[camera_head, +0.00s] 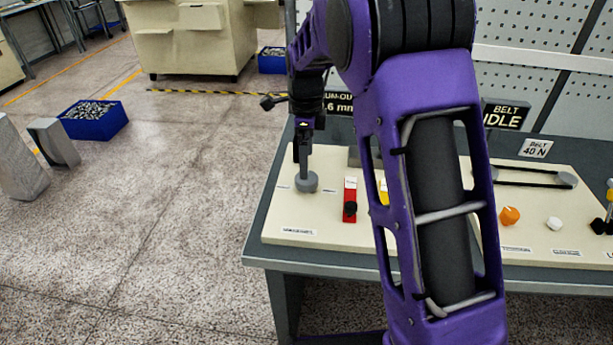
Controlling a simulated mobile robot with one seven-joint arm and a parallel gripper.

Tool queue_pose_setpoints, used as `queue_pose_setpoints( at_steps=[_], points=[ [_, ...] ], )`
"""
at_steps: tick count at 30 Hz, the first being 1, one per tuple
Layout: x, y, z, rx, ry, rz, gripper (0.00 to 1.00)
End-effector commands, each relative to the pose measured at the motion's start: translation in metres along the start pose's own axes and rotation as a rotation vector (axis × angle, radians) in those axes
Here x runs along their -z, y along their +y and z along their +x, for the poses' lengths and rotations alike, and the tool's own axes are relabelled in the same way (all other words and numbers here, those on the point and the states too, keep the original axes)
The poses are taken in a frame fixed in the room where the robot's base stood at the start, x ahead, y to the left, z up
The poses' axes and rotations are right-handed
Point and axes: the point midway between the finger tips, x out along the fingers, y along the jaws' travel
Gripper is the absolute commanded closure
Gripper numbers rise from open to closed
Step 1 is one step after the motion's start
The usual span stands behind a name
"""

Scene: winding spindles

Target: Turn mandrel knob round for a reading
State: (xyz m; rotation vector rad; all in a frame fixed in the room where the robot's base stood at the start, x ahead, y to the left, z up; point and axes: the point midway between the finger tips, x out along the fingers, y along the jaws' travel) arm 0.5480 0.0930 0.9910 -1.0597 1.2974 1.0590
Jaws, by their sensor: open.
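A round grey knob (306,184), which looks like the mandrel knob, stands at the left end of the cream panel (275,225). My gripper (303,160) points down right above it. Its jaws are open, and the fingertips are close to the knob's top. I cannot tell whether they touch it or straddle its upper part. A black run-out display (338,104) stands behind; my arm hides part of it, and the visible part ends in ".6 mm". The small label below the knob is too blurred to read.
Right of the knob are a red block with a black knob (350,209) and a yellow part (384,190), partly behind my arm. Farther right are an orange knob (510,215), a white knob (554,223) and a belt (535,177). Blue bins (95,122) stand on open floor.

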Motion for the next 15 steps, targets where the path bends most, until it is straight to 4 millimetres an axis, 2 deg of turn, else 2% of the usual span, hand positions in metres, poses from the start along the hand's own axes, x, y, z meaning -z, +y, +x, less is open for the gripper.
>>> queue_pose_setpoints(
  at_steps=[1, 6, 10, 15],
  points=[
    [0.001, 0.001, 0.013, -0.005, 0.002, 0.000, 0.00],
    [0.000, 0.001, 0.040, -0.003, 0.001, 0.000, 0.00],
    [0.000, 0.000, 0.052, -0.001, 0.001, 0.000, 0.00],
    [0.000, 0.000, 0.057, 0.001, 0.000, -0.001, 0.00]
  ],
)
